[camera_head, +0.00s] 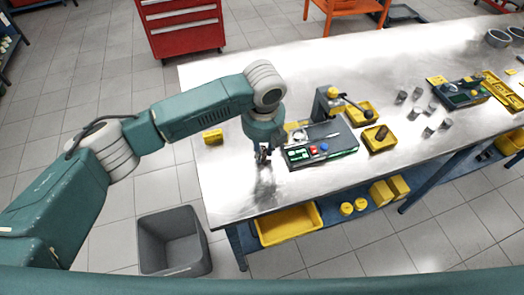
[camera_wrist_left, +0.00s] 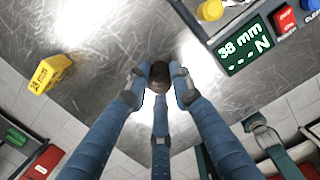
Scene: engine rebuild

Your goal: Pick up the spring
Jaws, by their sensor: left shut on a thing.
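My left gripper (camera_head: 263,156) hangs over the near left part of the steel table, left of the spring tester. In the left wrist view its blue fingers (camera_wrist_left: 159,82) are closed around a small dark, round piece, which looks like the spring (camera_wrist_left: 160,70) seen end-on. Its coils cannot be made out, and in the head view the fingers hide it. My right gripper is in neither view.
The tester (camera_head: 325,147) has a lever press and a green display reading "38 mm". A yellow 38 mm marker (camera_head: 212,136) stands to the left on the table (camera_head: 240,200). Yellow trays (camera_head: 379,139) and several grey cylinders (camera_head: 428,131) lie to the right. A grey bin (camera_head: 172,240) is on the floor.

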